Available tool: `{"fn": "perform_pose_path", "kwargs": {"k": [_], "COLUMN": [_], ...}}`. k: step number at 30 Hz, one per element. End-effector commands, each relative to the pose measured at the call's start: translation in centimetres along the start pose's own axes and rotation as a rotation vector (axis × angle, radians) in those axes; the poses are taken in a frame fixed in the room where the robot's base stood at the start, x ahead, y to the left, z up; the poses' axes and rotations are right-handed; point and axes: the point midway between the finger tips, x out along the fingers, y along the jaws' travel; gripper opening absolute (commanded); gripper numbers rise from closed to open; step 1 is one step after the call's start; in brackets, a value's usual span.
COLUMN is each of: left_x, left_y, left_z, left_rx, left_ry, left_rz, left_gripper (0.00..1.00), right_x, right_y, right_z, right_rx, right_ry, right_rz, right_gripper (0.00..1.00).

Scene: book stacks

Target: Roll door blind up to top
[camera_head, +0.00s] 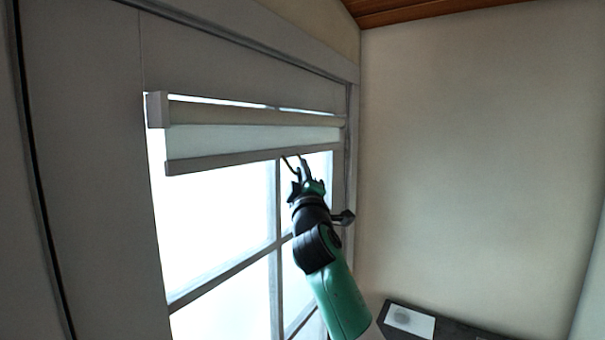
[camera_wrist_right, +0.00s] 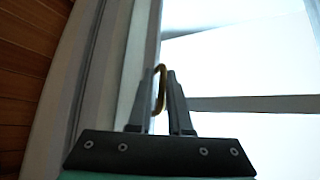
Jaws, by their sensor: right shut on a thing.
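The door blind (camera_head: 245,142) hangs from its roller at the top of the door window. It covers only a short strip, and its bottom bar (camera_head: 222,160) slopes slightly up to the right. My right gripper (camera_head: 297,160) is at the right part of the bottom bar, just below it. In the right wrist view my right gripper (camera_wrist_right: 167,85) has its fingers close together on a thin brown loop (camera_wrist_right: 160,88). Whether the loop joins the bar is not clear. My left gripper is not in view.
The door window (camera_head: 215,220) with its dark crossbars is bright and uncovered below the blind. A door handle (camera_head: 343,217) sticks out right of my right arm. A bare wall (camera_head: 470,160) stands at right, with a dark piece of furniture (camera_head: 455,329) low in front.

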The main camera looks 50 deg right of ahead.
Motion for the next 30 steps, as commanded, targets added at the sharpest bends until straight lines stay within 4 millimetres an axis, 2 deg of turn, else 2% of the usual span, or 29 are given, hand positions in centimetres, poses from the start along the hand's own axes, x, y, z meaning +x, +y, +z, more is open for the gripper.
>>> {"fn": "perform_pose_path", "kwargs": {"k": [1, 4, 12, 17, 20, 30], "left_x": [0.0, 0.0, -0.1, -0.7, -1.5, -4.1], "left_y": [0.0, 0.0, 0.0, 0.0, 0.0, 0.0], "left_z": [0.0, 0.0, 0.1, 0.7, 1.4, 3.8], "left_rx": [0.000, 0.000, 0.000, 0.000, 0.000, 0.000], "left_ry": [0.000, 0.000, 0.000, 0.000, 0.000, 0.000], "left_rz": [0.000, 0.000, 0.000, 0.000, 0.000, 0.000], "left_gripper": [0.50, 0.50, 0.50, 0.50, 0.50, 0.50], "right_x": [-0.1, -0.1, -0.1, -1.1, -2.5, -9.2], "right_y": [-0.5, -0.5, -0.3, -0.5, -0.7, -0.7], "right_z": [-0.1, -0.1, 0.0, 0.1, 0.2, 0.0], "right_rx": [0.003, 0.002, 0.001, 0.004, 0.004, 0.005], "right_ry": [0.002, 0.002, 0.000, -0.002, 0.000, 0.005], "right_rz": [-0.010, -0.009, -0.004, -0.001, 0.000, -0.005], "right_gripper": [0.23, 0.41, 0.41, 0.41, 0.41, 0.41]}}
